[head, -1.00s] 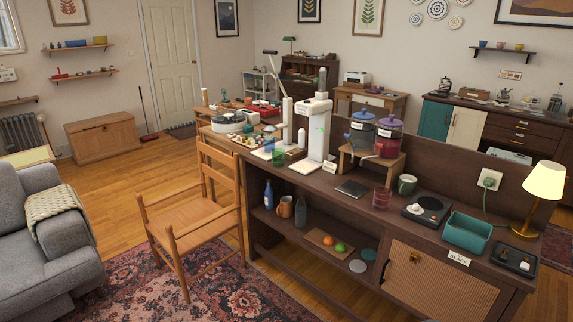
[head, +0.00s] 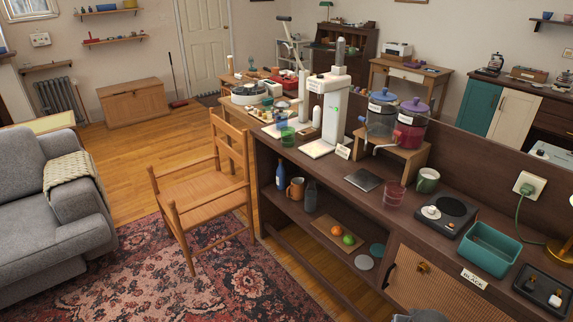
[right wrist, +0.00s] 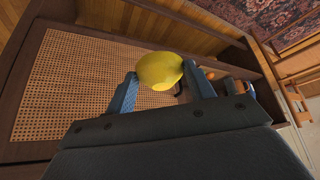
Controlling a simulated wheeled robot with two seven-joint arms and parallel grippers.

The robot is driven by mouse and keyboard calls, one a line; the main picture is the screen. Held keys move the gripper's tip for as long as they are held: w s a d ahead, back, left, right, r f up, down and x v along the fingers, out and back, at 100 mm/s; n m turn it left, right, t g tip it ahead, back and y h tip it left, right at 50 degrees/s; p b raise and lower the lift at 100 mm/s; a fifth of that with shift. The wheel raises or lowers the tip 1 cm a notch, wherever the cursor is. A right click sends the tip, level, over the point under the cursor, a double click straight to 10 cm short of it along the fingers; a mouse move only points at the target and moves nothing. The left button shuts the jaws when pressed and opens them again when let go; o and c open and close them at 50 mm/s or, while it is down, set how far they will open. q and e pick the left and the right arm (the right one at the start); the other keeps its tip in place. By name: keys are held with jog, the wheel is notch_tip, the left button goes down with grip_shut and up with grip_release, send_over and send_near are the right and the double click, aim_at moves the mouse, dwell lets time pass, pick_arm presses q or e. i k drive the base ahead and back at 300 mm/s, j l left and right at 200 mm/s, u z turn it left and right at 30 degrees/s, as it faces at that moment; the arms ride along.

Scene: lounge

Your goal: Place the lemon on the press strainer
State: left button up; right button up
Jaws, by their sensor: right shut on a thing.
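The yellow lemon (right wrist: 158,71) is held between the blue fingers of my right gripper (right wrist: 160,74) in the right wrist view. The gripper is shut on it, in front of a cane-panelled door (right wrist: 85,75). In the head view, only a grey piece of my right arm shows at the bottom edge, and the lemon is out of sight. A white press with a raised lever (head: 303,97) stands at the far end of the counter, partly hidden behind a white tower machine. Its strainer is too small to make out. My left gripper is not in view.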

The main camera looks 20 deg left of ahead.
aim_at(282, 104)
jog(key=i+j+u, duration=0.15)
jog(key=i+u, duration=0.2)
jog(key=i, duration=0.2)
jog(key=i+u, duration=0.35)
jog(key=i, duration=0.2)
